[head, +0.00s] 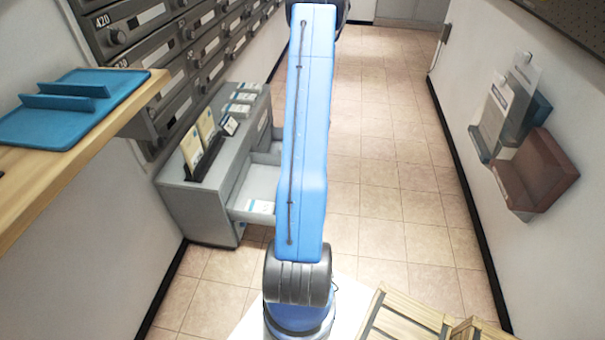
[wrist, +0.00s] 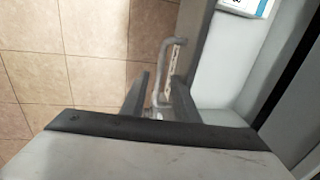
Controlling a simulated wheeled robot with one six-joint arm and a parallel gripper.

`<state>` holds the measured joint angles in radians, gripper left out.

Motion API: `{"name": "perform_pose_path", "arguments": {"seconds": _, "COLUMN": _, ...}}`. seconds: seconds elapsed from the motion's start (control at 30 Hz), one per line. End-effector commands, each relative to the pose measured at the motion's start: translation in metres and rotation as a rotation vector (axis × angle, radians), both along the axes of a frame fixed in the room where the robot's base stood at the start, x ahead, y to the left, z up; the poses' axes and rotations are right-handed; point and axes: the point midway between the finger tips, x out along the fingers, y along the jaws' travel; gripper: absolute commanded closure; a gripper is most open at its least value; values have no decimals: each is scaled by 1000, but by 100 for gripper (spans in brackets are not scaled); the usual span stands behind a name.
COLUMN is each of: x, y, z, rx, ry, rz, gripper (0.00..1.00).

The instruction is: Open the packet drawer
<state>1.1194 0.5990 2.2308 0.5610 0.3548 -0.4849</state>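A grey cabinet (head: 185,205) stands against the left wall in the head view. Its packet drawer (head: 240,199) is pulled out on the side facing the aisle, with a white and blue packet (head: 260,207) inside. My blue arm hides the drawer's outer end and my gripper in the head view. In the wrist view my gripper (wrist: 160,82) has its two dark fingers apart, with a grey bar handle (wrist: 166,62) between them. I cannot tell whether either finger touches the handle. The drawer's light interior (wrist: 216,80) and part of a packet (wrist: 246,5) show to the right.
Brochures and several small packets stand on the cabinet top. A wooden counter (head: 75,165) with a blue tray (head: 60,122) is at the left. Wall holders (head: 535,170) hang at the right. Wooden slats (head: 405,320) lie at the bottom right. The tiled aisle (head: 395,150) is clear.

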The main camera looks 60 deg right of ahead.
Motion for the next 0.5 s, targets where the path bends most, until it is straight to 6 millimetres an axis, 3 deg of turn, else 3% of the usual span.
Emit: {"name": "perform_pose_path", "arguments": {"seconds": 0.5, "x": -15, "y": -7, "z": 86, "rx": -5, "ry": -1, "rz": -1, "gripper": 72}}
